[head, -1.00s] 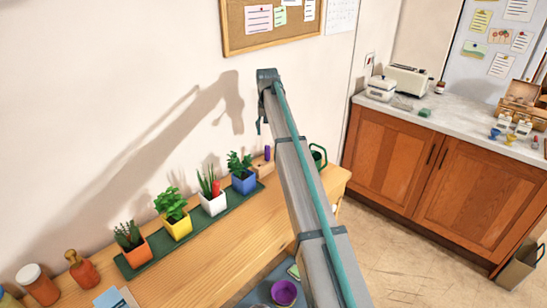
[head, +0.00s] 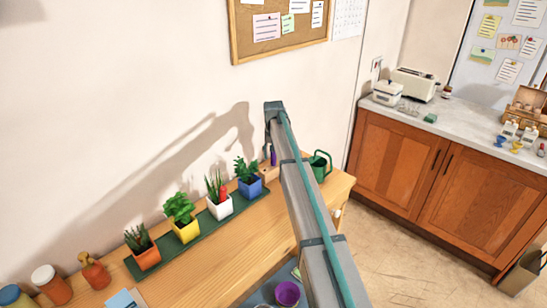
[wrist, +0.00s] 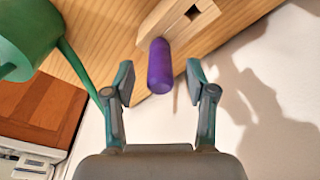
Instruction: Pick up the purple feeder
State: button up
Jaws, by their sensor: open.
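The purple feeder (wrist: 160,66) is a small rounded purple cylinder. In the wrist view it stands out from a pale wooden block (wrist: 160,28) that has another dark hole in it. My gripper (wrist: 158,84) is open, with one finger on either side of the feeder and a visible gap on both sides. In the head view a narrow bit of the feeder (head: 273,157) shows beside my arm, near the wall end of the wooden bench (head: 200,262). My arm hides the gripper there.
A green watering can (head: 320,167) stands close by, and also shows in the wrist view (wrist: 30,38). A blue pot (head: 250,186) and other potted plants stand on a green mat (head: 135,268). A purple pot (head: 287,293) is lower down. The wall is close behind.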

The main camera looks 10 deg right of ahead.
jog(key=shift+f, duration=0.4)
jog(key=c, duration=1)
jog(key=shift+o, duration=0.2)
jog(key=shift+r, duration=0.1)
jog(key=shift+r, duration=0.5)
notch_tip(320, 180, up, 2)
jog(key=shift+w+r+p, duration=0.1)
jog(key=shift+r+p, duration=0.1)
jog(key=shift+p, duration=0.6)
jog(key=s+r+p, duration=0.1)
jog(key=s+r, duration=0.1)
jog(key=r, duration=0.1)
jog(key=s+r+p, duration=0.2)
jog(key=s+r, duration=0.1)
jog(key=shift+s+a, duration=0.1)
jog(key=shift+s, duration=0.2)
jog(key=shift+c, duration=0.3)
jog(key=s+r+p, duration=0.4)
jog(key=s+r, duration=0.4)
jog(key=r, duration=0.1)
jog(key=shift+s+a+r, duration=0.25)
